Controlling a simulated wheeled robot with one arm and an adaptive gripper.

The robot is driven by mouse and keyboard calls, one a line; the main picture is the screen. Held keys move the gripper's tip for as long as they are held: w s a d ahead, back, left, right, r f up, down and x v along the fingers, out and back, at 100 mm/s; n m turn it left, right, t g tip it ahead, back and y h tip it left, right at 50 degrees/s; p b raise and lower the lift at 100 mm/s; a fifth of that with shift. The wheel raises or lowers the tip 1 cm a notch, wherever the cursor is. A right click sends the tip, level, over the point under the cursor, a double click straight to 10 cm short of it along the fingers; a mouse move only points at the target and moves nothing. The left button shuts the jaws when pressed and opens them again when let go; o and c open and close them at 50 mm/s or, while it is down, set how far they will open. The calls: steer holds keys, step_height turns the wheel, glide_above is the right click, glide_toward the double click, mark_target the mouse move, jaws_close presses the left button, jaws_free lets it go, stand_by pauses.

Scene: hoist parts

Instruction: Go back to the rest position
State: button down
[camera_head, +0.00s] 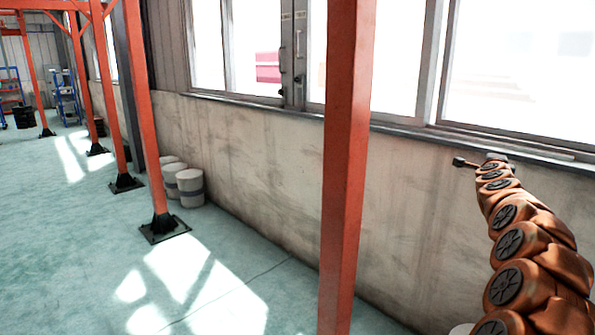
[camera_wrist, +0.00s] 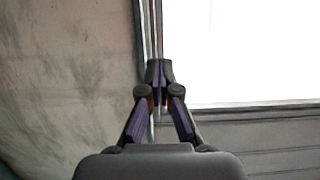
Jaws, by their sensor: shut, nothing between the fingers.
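My arm rises at the right of the head view, copper-coloured and stretched upward. A small dark part at its upper end, probably my gripper (camera_head: 460,162), points left in front of the wall below the windows. In the wrist view my gripper (camera_wrist: 159,70) shows clearly, with its two dark fingers closed together at the tips and nothing between them. It is apart from any object.
An orange steel post (camera_head: 345,170) stands close in front, left of my arm. More orange posts (camera_head: 150,130) with black base plates stand further left. The stained wall (camera_head: 265,170) and windows (camera_head: 500,60) run behind. Several pale drums (camera_head: 190,188) stand by the wall. The floor at left is open.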

steer(key=s+a+n+y, duration=0.2)
steer(key=a+n+y, duration=0.7)
steer(key=a, duration=1.5)
steer(key=s+a+f+n+g+y, duration=0.2)
steer(key=s+a+f+n+y, duration=0.15)
steer(key=s+a, duration=0.45)
steer(key=s+a+f+n+g+y, duration=0.25)
steer(key=s+a+n, duration=0.3)
steer(key=a, duration=0.45)
steer(key=s+a+f+n+g+h, duration=0.1)
steer(key=s+f+n+g, duration=0.2)
steer(key=s, duration=0.7)
steer(key=s+a+f+n+g+h+p, duration=0.1)
steer(key=s+f+g, duration=0.3)
steer(key=s, duration=0.7)
steer(key=s+f+n+g+h, duration=0.1)
steer(key=s+f+g, duration=0.1)
steer(key=s+f, duration=0.6)
steer(key=s+d+f+g+h, duration=0.1)
steer(key=s+d, duration=0.1)
steer(key=s, duration=0.7)
steer(key=s+d+f+n+g+h, duration=0.1)
steer(key=s+d+g, duration=0.1)
steer(key=s, duration=0.7)
steer(key=shift+s+d+n, duration=0.3)
steer(key=shift+d, duration=0.2)
